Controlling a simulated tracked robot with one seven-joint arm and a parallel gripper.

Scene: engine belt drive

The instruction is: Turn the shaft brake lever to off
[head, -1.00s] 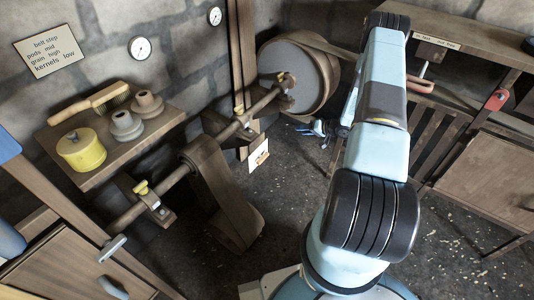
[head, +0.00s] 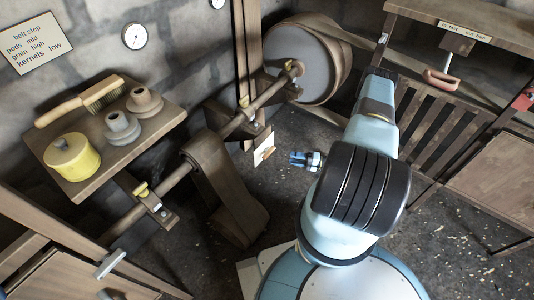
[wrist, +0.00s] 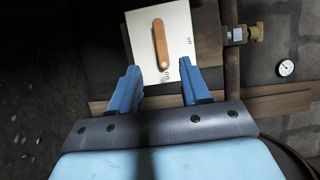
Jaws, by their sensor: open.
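The shaft brake lever (wrist: 160,45) is a short wooden handle on a white plate (wrist: 180,18) marked "off" at the right and "on" at the bottom. The handle lies nearly upright in the wrist view, its lower end at the "on" mark. My gripper (wrist: 162,68) is open, with blue fingers left and right of the handle's lower end and nothing held. I cannot tell how deep the fingers reach. In the head view the plate (head: 261,142) hangs below the shaft, and my gripper (head: 304,160) is just right of it, apart from it.
The shaft (head: 268,95) runs above the plate, with a large pulley (head: 303,62) behind and a belt (head: 222,185) to the left. A shelf (head: 95,190) holds a yellow pot (head: 72,157), a brush and two stepped pieces. The floor around my gripper looks clear.

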